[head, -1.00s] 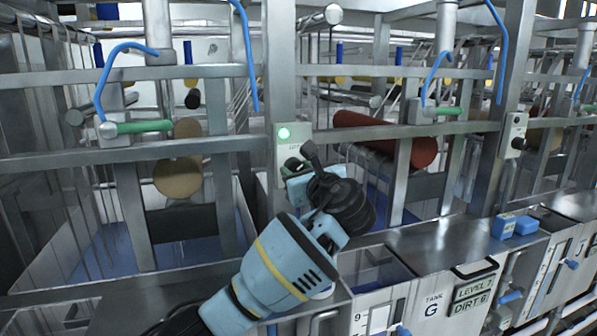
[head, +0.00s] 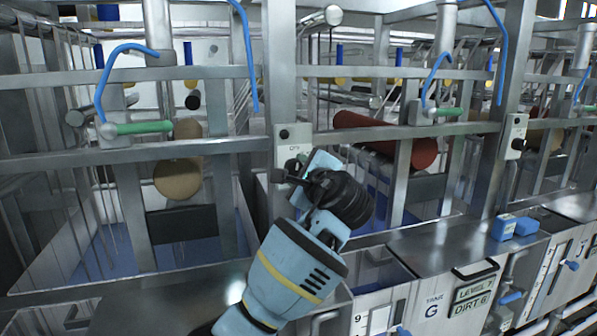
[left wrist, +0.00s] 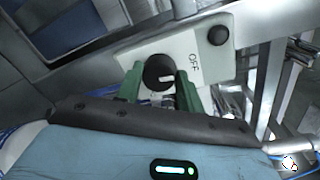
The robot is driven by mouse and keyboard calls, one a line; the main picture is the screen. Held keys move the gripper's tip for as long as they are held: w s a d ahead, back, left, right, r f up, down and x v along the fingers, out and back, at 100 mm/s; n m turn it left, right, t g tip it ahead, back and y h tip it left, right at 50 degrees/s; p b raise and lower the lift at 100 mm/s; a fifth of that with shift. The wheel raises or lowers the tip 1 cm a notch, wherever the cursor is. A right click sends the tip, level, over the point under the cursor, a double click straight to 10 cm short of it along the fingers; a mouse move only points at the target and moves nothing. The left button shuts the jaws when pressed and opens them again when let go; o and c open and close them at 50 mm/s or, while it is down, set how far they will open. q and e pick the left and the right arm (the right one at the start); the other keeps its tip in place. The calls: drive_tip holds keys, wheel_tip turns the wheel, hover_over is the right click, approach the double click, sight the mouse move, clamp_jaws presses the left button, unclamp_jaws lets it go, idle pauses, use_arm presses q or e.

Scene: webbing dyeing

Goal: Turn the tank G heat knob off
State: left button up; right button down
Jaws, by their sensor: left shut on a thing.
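The panel also shows in the head view (head: 299,137), mounted on a steel post. Its lamp (head: 284,134) is dark, as in the left wrist view. My left gripper (left wrist: 159,86) is shut on the knob, with a green finger on each side. In the head view the gripper and wrist hide most of the knob. My right gripper is not in view.
Tank G (head: 432,300) has a labelled front below. Steel rails and posts surround the panel. Red (head: 425,152) and tan (head: 177,178) rollers stand behind them.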

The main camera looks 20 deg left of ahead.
use_arm(q)
drive_tip(key=shift+n, duration=0.5)
drive_tip(key=o, duration=1)
drive_tip(key=v, duration=0.7)
drive_tip(key=shift+s+d, duration=0.25)
drive_tip(key=shift+s, duration=0.1)
